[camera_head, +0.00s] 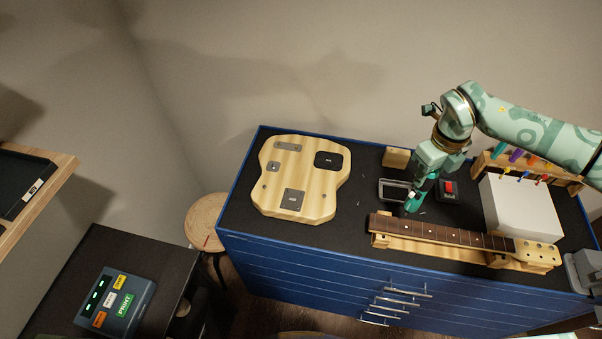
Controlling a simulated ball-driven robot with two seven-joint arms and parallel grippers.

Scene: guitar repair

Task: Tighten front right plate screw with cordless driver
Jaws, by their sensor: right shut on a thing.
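The wooden guitar body (320,195) lies flat on the black top of the blue cabinet, left of centre. Several plates are on it, including a silver plate (292,199) at its near edge and a black plate (328,160) at its far right. The screws are too small to make out. My right gripper (421,184) is over the cabinet, right of the body, shut on the green and black cordless driver (414,203). The driver's lower end is close to the cabinet top; whether it touches cannot be told.
The guitar neck (440,233) lies on wooden supports at the near right. A dark tray (392,190), a small device with a red part (449,187), a white box (520,208) and a tool rack (500,162) stand around the driver. Bare mat (363,200) lies between body and driver.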

